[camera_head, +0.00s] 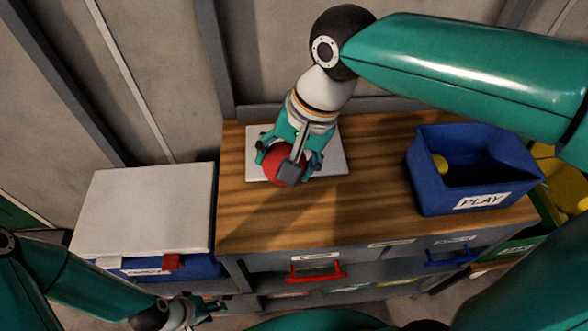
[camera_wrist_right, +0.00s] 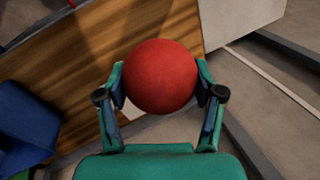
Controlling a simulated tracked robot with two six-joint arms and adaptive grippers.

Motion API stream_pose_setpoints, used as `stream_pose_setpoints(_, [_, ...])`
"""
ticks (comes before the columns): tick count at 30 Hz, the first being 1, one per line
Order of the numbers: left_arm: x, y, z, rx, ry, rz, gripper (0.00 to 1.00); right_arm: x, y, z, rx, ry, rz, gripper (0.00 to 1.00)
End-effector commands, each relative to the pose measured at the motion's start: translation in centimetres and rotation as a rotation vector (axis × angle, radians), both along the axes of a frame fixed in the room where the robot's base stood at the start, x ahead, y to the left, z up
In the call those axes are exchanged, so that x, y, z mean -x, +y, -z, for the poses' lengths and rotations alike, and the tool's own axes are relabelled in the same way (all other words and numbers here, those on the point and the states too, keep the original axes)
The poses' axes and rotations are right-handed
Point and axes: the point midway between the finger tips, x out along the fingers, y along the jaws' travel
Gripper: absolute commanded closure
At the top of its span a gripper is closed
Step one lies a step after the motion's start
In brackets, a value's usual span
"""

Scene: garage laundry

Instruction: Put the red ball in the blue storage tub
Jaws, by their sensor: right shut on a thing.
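The red ball (camera_head: 283,166) is held between the fingers of my right gripper (camera_head: 291,165), over a flat white tray (camera_head: 333,160) on the wooden worktop. In the right wrist view the ball (camera_wrist_right: 160,77) sits between the two fingertips (camera_wrist_right: 160,92). An open blue tub (camera_head: 430,186) labelled PLAY stands at the right of the worktop with a yellow thing inside. A second blue tub (camera_head: 205,266), under a white lid with a red clip, stands at the left. My left gripper (camera_head: 208,308) is low at the bottom left, empty; its finger gap is unclear.
The worktop (camera_head: 240,213) is clear in front of the tray and between it and the PLAY tub. The white lid (camera_head: 150,205) lies flat. Drawers with a red handle (camera_head: 317,272) and a blue handle (camera_head: 453,257) face the front. A yellow bin stands far right.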

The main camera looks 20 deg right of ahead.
Motion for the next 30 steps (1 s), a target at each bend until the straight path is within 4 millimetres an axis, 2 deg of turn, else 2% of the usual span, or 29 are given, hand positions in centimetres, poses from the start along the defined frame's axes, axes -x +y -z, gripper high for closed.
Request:
stream_pose_setpoints(4, [0.0,0.0,0.0,0.000,0.000,0.000,0.60,0.0,0.0,-0.8,-0.001,-0.001,-0.001,0.69])
stream_pose_setpoints(11, [0.0,0.0,0.0,0.000,0.000,0.000,0.60,0.1,0.0,-1.0,0.001,-0.001,0.040,0.69])
stream_pose_setpoints(16, [0.0,0.0,-0.1,0.000,0.000,0.000,0.60,0.1,-0.5,-1.1,0.000,-0.002,0.170,0.69])
stream_pose_setpoints(20, [0.0,0.0,-0.1,0.000,0.000,0.000,0.60,-0.7,-1.3,-2.4,-0.002,-0.003,0.320,0.69])
stream_pose_setpoints(23, [0.0,0.0,0.2,0.000,0.000,0.000,0.60,-1.8,-3.0,-3.3,-0.002,-0.004,0.475,0.69])
stream_pose_setpoints(30, [0.0,0.0,1.0,0.000,0.000,0.000,0.60,-4.4,-11.1,-4.5,-0.001,-0.002,0.894,0.69])
